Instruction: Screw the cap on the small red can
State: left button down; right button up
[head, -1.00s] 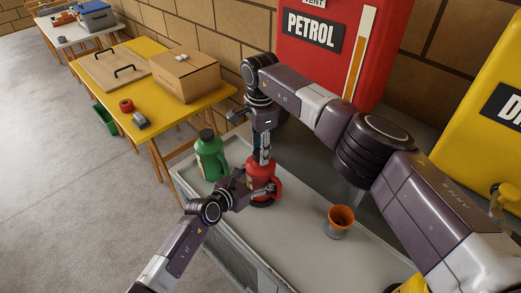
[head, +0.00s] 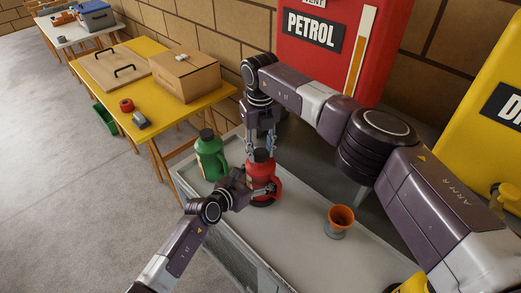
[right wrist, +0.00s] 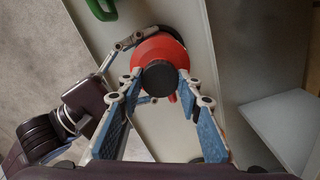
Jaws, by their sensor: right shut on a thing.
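The small red can (head: 262,177) stands upright on the grey bench top. A black cap (right wrist: 159,78) sits at its mouth, seen from above in the right wrist view. My right gripper (head: 260,150) comes down from above, its blue-padded fingers on both sides of the cap, shut on it. My left gripper (head: 262,190) reaches in from the left, low on the can's body. In the right wrist view its fingers lie on two sides of the red can (right wrist: 146,56), shut on it. The cap's seating and thread are hidden.
A green can (head: 210,158) stands just left of the red one. An orange funnel in a metal cup (head: 340,217) is to the right. The red petrol tank (head: 335,75) is behind. The bench top's (head: 290,235) front is clear.

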pick_arm(q)
jog(key=shift+f, duration=0.1)
pick_arm(e)
jog(key=m, duration=0.3)
jog(key=o, duration=1.3)
jog(key=shift+r, duration=2.3)
jog(key=shift+c, duration=0.4)
jog(key=n, duration=0.2)
jog(key=r+n, duration=0.1)
jog(key=n, duration=0.3)
jog(key=shift+r, duration=0.4)
jog(key=n, duration=0.2)
jog(key=r+n, duration=0.1)
jog(key=n, duration=0.3)
jog(key=shift+r, duration=0.3)
